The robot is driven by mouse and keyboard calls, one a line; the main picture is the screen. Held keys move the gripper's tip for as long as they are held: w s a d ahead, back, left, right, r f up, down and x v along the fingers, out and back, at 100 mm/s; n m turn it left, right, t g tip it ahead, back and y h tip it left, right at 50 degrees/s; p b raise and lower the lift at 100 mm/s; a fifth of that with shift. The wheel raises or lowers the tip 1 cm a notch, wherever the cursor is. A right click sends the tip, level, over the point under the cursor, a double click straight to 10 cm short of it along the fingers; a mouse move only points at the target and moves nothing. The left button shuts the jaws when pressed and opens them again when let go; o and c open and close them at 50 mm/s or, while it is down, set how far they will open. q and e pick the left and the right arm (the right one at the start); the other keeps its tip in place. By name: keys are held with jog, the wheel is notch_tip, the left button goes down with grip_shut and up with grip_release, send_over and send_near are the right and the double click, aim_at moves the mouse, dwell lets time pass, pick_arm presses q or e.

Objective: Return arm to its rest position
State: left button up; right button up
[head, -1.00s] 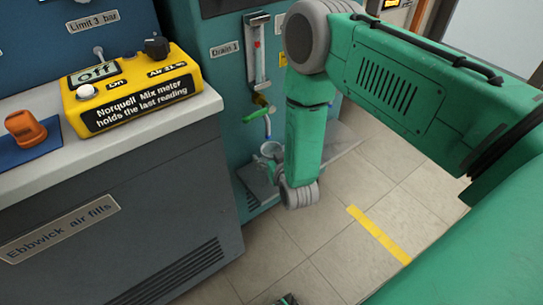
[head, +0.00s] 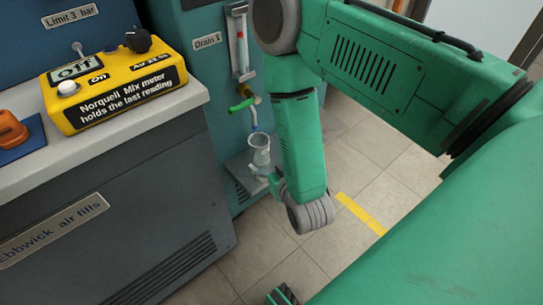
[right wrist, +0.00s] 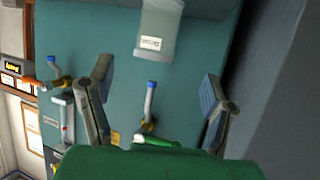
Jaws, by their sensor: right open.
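My right arm reaches in from the right, its forearm hanging down in the head view. My right gripper (head: 270,184) shows only in small part past the grey wrist joint, low by the drain. In the right wrist view its two fingers (right wrist: 158,100) are spread apart with nothing between them. A clear cup (head: 259,152) stands under the drain spout. The cup also shows in the right wrist view (right wrist: 160,30), beyond the fingertips and apart from them. My left gripper is not clearly seen; a small green and dark part at the bottom edge cannot be identified.
The drain valve's green handle (head: 242,104) and blue spout (head: 254,121) sit above the cup. The yellow meter (head: 115,85) and an orange knob (head: 12,130) rest on the left counter (head: 150,110). Open tiled floor (head: 360,165) with a yellow stripe (head: 361,213) lies right.

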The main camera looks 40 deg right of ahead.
jog(key=shift+s+d, duration=0.1)
jog(key=shift+s, duration=0.05)
jog(key=s+f+n+g+y, duration=0.1)
jog(key=s+f+g, duration=0.25)
jog(key=s, duration=0.35)
jog(key=s+f+n+g+y, duration=0.1)
jog(key=s+f+g, duration=0.1)
jog(key=s+g, duration=0.35)
jog(key=s+f+n+g+y, duration=0.1)
jog(key=s+f+g, duration=0.15)
jog(key=s, duration=0.55)
notch_tip(320, 180, up, 15)
jog(key=s+p, duration=0.1)
jog(key=p, duration=1.3)
jog(key=shift+s+a+g, duration=0.35)
jog(key=shift+g, duration=0.1)
jog(key=shift+w, duration=0.1)
